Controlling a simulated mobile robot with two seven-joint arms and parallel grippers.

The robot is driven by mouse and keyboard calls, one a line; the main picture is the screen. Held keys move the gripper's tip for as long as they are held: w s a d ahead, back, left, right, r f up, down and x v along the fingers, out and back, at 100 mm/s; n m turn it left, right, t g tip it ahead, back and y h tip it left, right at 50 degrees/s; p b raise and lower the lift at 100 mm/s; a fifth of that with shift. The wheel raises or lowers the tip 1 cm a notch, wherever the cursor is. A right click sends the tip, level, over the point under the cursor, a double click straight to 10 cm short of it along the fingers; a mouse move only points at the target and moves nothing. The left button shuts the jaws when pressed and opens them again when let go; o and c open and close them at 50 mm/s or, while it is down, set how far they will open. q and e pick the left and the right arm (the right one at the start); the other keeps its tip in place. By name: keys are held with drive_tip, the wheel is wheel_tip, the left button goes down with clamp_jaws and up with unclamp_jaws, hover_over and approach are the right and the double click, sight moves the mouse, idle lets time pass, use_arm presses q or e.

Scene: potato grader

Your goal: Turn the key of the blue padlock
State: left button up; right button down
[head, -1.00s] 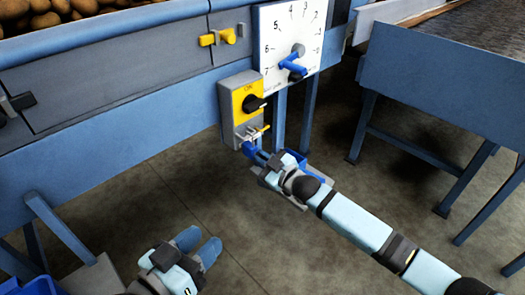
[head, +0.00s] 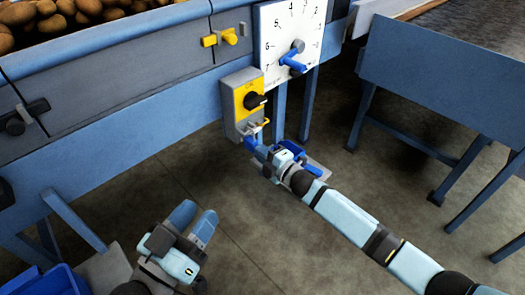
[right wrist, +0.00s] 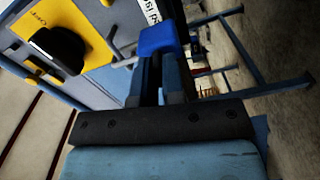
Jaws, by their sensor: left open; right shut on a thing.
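The blue padlock (head: 249,143) hangs by its shackle at the lower part of the grey and yellow switch box (head: 243,103). In the right wrist view the padlock (right wrist: 158,39) is just beyond my fingertips. My right gripper (head: 262,152) is at the padlock's underside, its two fingers (right wrist: 163,66) close together. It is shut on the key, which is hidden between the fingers. The black knob (head: 254,100) sits on the yellow plate. My left gripper (head: 193,222) is open and empty, low in front of the machine.
A white dial plate (head: 290,35) with a blue pointer lever (head: 292,64) is just above and right of the switch box. A yellow latch (head: 219,38) is at upper left. A blue-framed machine (head: 437,85) stands right.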

drive_tip(key=shift+n, duration=1.1)
drive_tip(key=c, duration=1.2)
unclamp_jaws()
drive_tip(key=shift+s, duration=0.1)
